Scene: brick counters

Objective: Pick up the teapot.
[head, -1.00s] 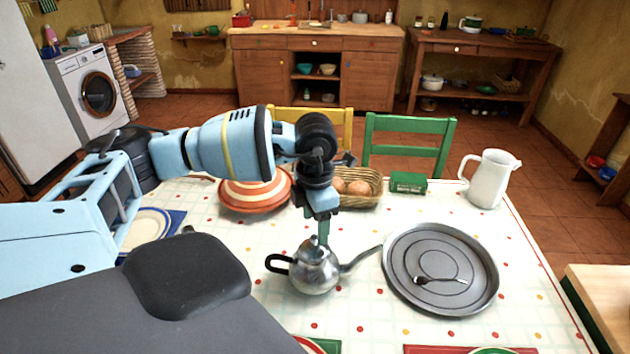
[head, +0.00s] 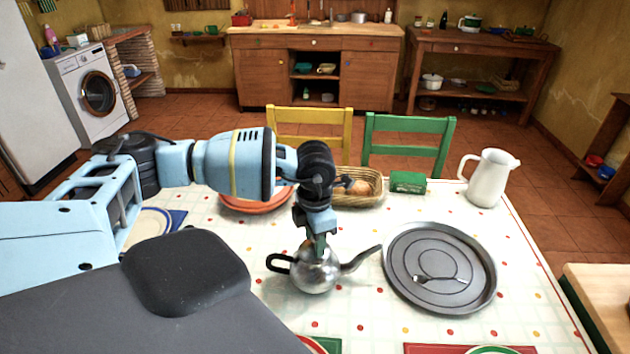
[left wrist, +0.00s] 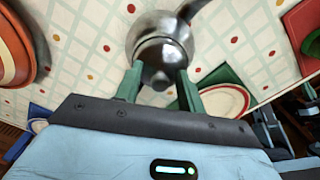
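The silver teapot (head: 314,275) stands upright on the white dotted tablecloth, with its black handle to the left and its spout to the right. It also shows in the left wrist view (left wrist: 160,32). My left gripper (head: 318,248) points down at the top of the teapot. In the left wrist view its two green fingers (left wrist: 158,72) are apart, with the lid's knob (left wrist: 160,82) between them. I cannot tell whether a finger touches the pot. My right gripper is not in view.
A round grey tray (head: 412,293) with a fork (head: 440,279) lies right of the spout. Behind are a bread basket (head: 372,198), a green box (head: 408,182), a red-orange dish (head: 255,203) and a white pitcher (head: 490,178). The cloth in front of the teapot is mostly clear.

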